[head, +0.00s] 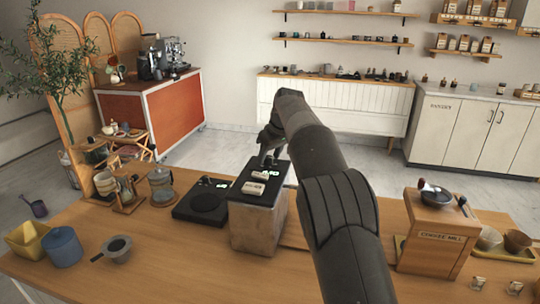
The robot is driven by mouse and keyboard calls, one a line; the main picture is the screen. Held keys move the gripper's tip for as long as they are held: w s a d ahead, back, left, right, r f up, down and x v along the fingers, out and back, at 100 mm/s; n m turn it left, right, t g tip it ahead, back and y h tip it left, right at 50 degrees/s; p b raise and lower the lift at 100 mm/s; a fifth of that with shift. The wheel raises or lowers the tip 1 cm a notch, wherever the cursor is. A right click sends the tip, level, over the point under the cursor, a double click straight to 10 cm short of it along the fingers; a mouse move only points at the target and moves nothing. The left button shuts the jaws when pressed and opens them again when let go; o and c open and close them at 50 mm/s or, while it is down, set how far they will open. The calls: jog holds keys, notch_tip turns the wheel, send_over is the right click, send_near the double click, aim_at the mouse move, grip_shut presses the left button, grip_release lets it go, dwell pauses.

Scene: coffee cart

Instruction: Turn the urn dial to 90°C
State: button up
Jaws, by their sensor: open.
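A box-shaped unit with brushed metal sides (255,231) and a dark top stands on the wooden counter in the middle of the head view. It may be the urn. Small pale blocks and a tiny lit display (260,174) show on its top. I cannot make out the dial or read a temperature. My gripper (269,160) is open, pointing down over the back part of the unit's top. My dark arm reaches in from the lower right. Whether the fingers touch anything is too small to tell.
A black scale (202,203) sits just left of the unit, with a glass server (161,187) beyond it. A wooden coffee mill (436,235) stands to the right. A blue canister (63,247) and a portafilter-like cup (117,248) are at left.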

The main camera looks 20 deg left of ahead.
jog(key=c, duration=1)
jog(key=shift+o, duration=0.2)
jog(key=shift+m, duration=0.4)
jog(key=m, duration=0.2)
jog(key=m+t+h, duration=0.1)
jog(key=shift+s+a+m, duration=0.15)
jog(key=shift+m, duration=0.25)
jog(key=m+h, duration=0.1)
jog(key=m, duration=0.1)
jog(key=m+t+h, duration=0.1)
jog(key=m, duration=0.2)
jog(key=shift+a, duration=0.2)
jog(key=m+h, duration=0.2)
jog(key=m, duration=0.2)
jog(key=shift+a+m, duration=0.15)
jog(key=shift+m, duration=0.25)
jog(key=m+g+h, duration=0.1)
jog(key=m, duration=0.2)
jog(key=shift+a+m, duration=0.1)
jog(key=shift+m, duration=0.2)
jog(key=shift+m+h, duration=0.3)
jog(key=shift+m, duration=0.3)
